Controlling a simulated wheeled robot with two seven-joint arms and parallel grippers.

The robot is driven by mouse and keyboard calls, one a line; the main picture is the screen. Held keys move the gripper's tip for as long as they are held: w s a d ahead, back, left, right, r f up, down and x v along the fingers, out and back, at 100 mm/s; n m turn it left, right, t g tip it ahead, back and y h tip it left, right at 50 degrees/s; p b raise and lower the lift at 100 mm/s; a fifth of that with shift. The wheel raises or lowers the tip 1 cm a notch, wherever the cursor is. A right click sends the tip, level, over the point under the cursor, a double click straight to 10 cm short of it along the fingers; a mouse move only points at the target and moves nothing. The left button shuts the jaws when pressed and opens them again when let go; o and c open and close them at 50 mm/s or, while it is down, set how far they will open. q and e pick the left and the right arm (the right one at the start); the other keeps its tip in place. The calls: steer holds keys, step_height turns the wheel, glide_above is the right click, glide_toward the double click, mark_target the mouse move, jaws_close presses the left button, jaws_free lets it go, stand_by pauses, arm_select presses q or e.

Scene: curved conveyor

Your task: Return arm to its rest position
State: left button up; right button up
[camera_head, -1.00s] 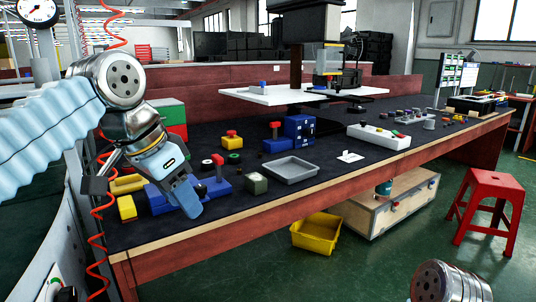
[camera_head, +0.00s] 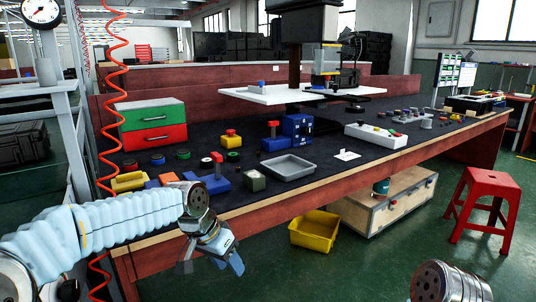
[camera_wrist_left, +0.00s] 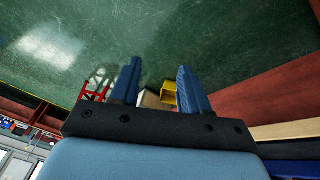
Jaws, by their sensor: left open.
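My left arm (camera_head: 110,222) comes in from the left, in its pale blue sleeve. My left gripper (camera_head: 210,265) hangs in front of the near edge of the workbench, below its top, fingers pointing down. It is open and nothing is between its fingers. In the left wrist view the two blue fingers of the gripper (camera_wrist_left: 158,70) stand apart over the green floor (camera_wrist_left: 210,35). A metal part of my right arm (camera_head: 450,284) shows at the lower right; the right gripper is out of the picture.
The dark-topped workbench (camera_head: 330,172) carries a grey tray (camera_head: 288,167), blue and yellow button boxes, and a green-and-red drawer box (camera_head: 152,125). A yellow bin (camera_head: 314,231), a wooden crate (camera_head: 390,204) and a red stool (camera_head: 483,207) stand on the floor. A coiled red hose (camera_head: 108,100) hangs at left.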

arm_select(q)
step_height(320, 180, down, 16)
steer(key=s+n+g, duration=0.1)
steer(key=n, duration=0.1)
steer(key=s+a+f+n, duration=0.1)
steer(key=s+f+n, duration=0.4)
steer(key=s+f, duration=1.6)
step_height(320, 180, down, 3)
steer(key=shift+s+a+r+n+g, duration=0.1)
steer(key=shift+s+a+n+g, duration=0.15)
steer(key=shift+n+g, duration=0.15)
